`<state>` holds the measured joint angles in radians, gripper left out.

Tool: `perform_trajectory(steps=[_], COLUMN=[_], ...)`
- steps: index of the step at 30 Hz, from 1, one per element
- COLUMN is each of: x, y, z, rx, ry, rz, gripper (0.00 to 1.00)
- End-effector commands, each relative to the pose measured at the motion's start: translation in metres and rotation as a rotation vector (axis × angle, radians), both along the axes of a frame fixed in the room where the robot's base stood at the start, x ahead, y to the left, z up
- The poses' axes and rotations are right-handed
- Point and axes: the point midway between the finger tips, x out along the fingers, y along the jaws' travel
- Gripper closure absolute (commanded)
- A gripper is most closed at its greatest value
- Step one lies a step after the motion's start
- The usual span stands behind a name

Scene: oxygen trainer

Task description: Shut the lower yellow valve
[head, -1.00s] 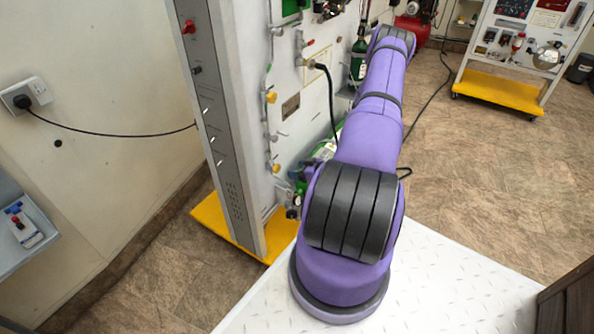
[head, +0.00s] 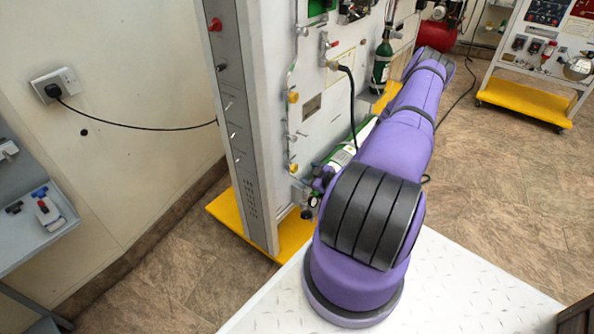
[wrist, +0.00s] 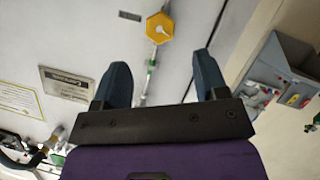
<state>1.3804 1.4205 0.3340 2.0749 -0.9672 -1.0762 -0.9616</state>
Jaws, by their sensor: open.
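The lower yellow valve (head: 292,167) is a small yellow knob on the pipe at the front of the white panel in the head view. The upper yellow valve (head: 292,96) is above it on the same pipe. In the wrist view one yellow hexagonal knob (wrist: 160,28) shows near the top; it looks like the lower valve, but I cannot be certain. My gripper (wrist: 161,66) is open, its two dark blue fingers apart with nothing between them. The knob appears beyond the fingertips, not touched. In the head view my gripper is hidden.
The panel (head: 262,60) stands on a yellow base (head: 226,213). A black cable (head: 350,95) and a green cylinder (head: 382,62) are on its right side. A grey shelf (head: 30,225) is at the left.

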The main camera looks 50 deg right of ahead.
Motion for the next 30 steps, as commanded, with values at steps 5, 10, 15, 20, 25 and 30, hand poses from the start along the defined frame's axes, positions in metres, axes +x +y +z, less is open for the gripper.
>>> perform_trajectory(steps=[5, 10, 15, 20, 25, 30], x=[0.032, 0.056, 0.07, 0.075, 0.075, 0.075], y=[-0.003, -0.004, -0.007, -0.007, -0.007, -0.007], z=[-0.012, -0.021, -0.026, -0.028, -0.028, -0.028], rx=[0.0, 0.001, 0.001, 0.001, 0.001, 0.001], ry=[-0.002, -0.001, -0.001, 0.0, 0.0, 0.0], rz=[0.001, 0.001, 0.0, 0.0, 0.0, 0.0], gripper=[0.33, 0.33, 0.33, 0.33, 0.33, 0.61])
